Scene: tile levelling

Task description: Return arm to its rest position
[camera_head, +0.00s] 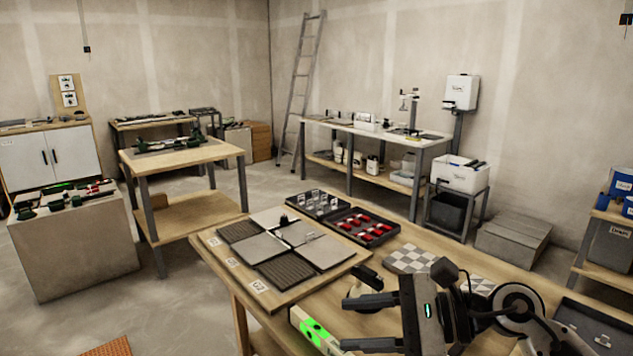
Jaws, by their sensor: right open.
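My right gripper (368,322) shows at the lower right, over the front part of the wooden workbench (224,272). Its two dark fingers point left and are apart, with nothing seen between them. A board with grey and dark ribbed tiles (268,247) lies on the bench to the left of the gripper. A small dark piece (284,220) stands upright among the tiles. A level with a bright green section (318,334) lies at the bench's front edge, just left of the fingers. My left gripper is not in view.
A black tray with red pieces (362,228) and a tray with clear pieces (318,203) lie behind the tiles. A checkered plate (410,260) lies behind my right gripper. A dark tool (366,290) is close to the fingers.

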